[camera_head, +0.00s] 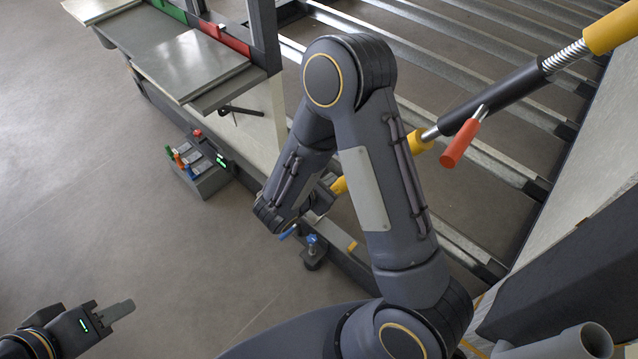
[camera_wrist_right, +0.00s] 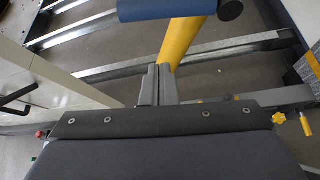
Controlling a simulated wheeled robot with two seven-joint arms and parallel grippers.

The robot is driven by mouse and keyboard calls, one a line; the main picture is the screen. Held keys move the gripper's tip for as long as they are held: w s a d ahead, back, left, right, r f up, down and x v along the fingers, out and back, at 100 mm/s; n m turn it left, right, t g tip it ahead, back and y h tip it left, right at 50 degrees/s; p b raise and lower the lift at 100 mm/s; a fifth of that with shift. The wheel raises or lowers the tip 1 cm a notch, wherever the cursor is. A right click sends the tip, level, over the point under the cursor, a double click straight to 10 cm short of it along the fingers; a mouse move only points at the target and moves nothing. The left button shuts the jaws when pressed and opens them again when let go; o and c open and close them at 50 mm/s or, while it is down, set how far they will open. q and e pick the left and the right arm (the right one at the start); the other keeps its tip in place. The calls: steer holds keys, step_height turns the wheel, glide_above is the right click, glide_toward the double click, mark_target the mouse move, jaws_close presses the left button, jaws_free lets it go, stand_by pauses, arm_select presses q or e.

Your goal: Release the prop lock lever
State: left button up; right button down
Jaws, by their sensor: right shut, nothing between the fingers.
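The prop runs diagonally in the head view, with yellow ends and a black middle sleeve (camera_head: 497,100). A lever with a red-orange grip (camera_head: 460,143) sticks out from this sleeve on a metal stem. My right arm crosses in front of the prop's lower part. My right gripper (camera_wrist_right: 157,80) is shut and empty, its fingertips close to the yellow prop tube (camera_wrist_right: 180,42) in the right wrist view; I cannot tell whether they touch. In the head view they are mostly hidden by the arm. My left gripper (camera_head: 118,311) is low at the left, far from the prop, seen edge-on.
A control box (camera_head: 200,165) with coloured levers stands on the floor at left. A grey shelf unit (camera_head: 190,65) is above it. Blue-handled fittings (camera_head: 312,243) sit by the frame's lower rail. Metal crossbars (camera_head: 440,45) fill the back.

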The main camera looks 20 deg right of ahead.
steer(key=d+r, duration=0.1)
steer(key=d+r+p, duration=0.1)
steer(key=d, duration=0.1)
steer(key=shift+w+r, duration=0.3)
steer(key=shift+r, duration=0.05)
steer(key=shift+s+d+r, duration=0.1)
steer(key=shift+d+r, duration=0.05)
steer(key=shift+r, duration=0.75)
